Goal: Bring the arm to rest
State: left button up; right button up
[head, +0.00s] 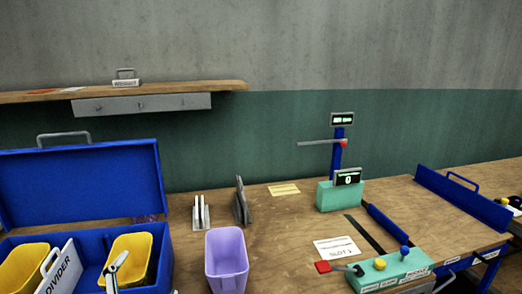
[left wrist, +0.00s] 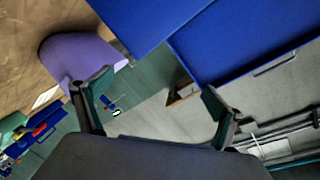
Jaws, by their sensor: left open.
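My left gripper (left wrist: 157,84) shows in the left wrist view with its two dark fingers spread wide and nothing between them. The blue toolbox (left wrist: 190,25) and the purple bin (left wrist: 75,55) appear beyond the fingers in that view, apart from them. In the head view, a narrow grey and dark part (head: 116,262) shows in front of a yellow bin in the toolbox (head: 80,180); I cannot tell whether it belongs to my left gripper. My right gripper is in neither view.
The toolbox lid stands open, with yellow bins (head: 25,268) and a divider (head: 62,268) inside. The purple bin (head: 227,258) stands beside it. A press (head: 338,195) and a green control box (head: 392,268) are at right. Some bench surface (head: 285,235) between them is clear.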

pick_arm(q)
jog(key=s+a+f+n+g+y, duration=0.1)
jog(key=s+a+f+g+y, duration=0.1)
jog(key=s+a+f+g, duration=0.55)
jog(key=s+a+f+n+g+y, duration=0.15)
jog(key=s+a+f, duration=0.25)
jog(key=s+f, duration=0.7)
jog(key=w+d+f+n+t+h, duration=0.2)
jog(key=d+f+h, duration=0.5)
jog(key=d+f, duration=0.6)
jog(key=d+t, duration=0.1)
jog(key=d, duration=0.2)
jog(key=shift+d+f+h, duration=0.25)
jog(key=shift+d+h, duration=0.1)
jog(key=shift+d, duration=0.05)
jog(key=shift+w, duration=0.15)
